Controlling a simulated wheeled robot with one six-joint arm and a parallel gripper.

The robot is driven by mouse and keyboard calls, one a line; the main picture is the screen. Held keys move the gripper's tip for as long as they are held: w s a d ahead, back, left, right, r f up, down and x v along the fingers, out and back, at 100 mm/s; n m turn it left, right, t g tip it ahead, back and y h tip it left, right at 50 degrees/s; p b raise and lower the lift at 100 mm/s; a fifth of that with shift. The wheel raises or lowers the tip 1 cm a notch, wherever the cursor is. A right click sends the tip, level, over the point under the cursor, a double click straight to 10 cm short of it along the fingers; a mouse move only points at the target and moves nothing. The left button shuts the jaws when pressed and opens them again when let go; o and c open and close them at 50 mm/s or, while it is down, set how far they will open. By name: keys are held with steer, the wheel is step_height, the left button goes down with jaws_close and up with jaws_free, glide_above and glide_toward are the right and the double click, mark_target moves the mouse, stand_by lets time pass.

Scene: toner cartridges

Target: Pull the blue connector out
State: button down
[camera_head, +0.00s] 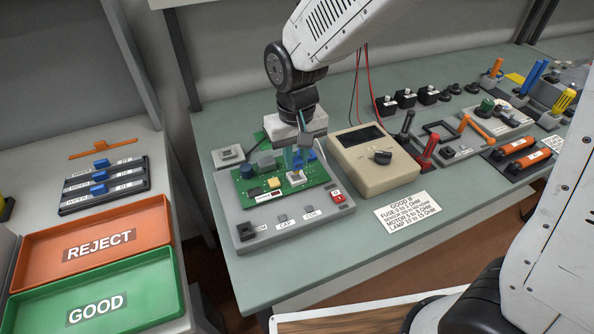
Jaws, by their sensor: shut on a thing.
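A green circuit board (258,204) sits on a grey test base (262,235) on the bench. My gripper (299,166) points down over the board's back right part. It is shut on the blue connector (305,156), which is partly hidden by the fingers. A pale square socket (297,178) is directly below. I cannot tell whether the connector is still touching it. A yellow part (274,183) sits on the board to the left of the socket.
A beige meter (373,162) stands close to the right of my gripper. To the left are an orange REJECT tray (150,205), a green GOOD tray (155,278) and a rack with blue parts (100,188). Bench space in front of the meter holds a printed card (408,208).

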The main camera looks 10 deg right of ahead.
steer(key=shift+r, duration=1.2)
stand_by(0.3)
steer(key=shift+r, duration=2)
